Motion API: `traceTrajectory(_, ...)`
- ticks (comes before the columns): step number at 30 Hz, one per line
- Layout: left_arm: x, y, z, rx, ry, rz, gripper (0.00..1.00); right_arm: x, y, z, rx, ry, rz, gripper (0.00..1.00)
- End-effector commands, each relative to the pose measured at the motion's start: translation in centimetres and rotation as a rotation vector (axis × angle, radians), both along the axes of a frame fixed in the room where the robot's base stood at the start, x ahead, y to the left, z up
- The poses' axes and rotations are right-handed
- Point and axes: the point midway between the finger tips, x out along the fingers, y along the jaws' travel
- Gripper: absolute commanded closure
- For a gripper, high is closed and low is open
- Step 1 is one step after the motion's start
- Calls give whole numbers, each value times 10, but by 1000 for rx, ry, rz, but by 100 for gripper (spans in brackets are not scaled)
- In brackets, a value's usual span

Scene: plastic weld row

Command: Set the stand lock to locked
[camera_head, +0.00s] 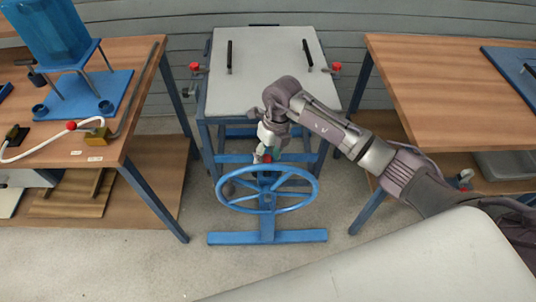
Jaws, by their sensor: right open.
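A blue stand (266,222) with a large blue handwheel (224,198) stands on the floor in the middle, in front of the grey-topped table. My right gripper (265,157) is open just above and behind the wheel's far rim. A small red and green part shows at the gripper's fingertips, but I cannot tell whether it is touched or whether it is the stand lock. The gripper and wrist hide much of the stand's upper part. No lock position can be read. My left gripper is not in view.
The grey-topped table (268,60) has black handles and red knobs at its sides. A left wooden bench (125,80) holds a blue tank (45,30), and a yellow block (98,134) with a white hose. A right wooden bench (440,85) has a clear near half. Floor is free around the stand.

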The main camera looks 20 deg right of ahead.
Motion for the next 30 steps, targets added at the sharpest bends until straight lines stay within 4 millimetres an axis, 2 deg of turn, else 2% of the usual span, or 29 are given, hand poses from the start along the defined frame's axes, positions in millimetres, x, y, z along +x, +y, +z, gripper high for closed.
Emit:
traceTrajectory(5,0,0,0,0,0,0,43,0,0,0,0,0,0,43)
traceTrajectory(6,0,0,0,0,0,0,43,0,0,0,0,0,0,46)
traceTrajectory(16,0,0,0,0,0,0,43,0,0,0,0,0,0,100)
traceTrajectory(23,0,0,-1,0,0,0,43,0,0,0,0,0,0,100)
traceTrajectory(30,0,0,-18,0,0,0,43,0,-1,-24,-2,1,-1,100)
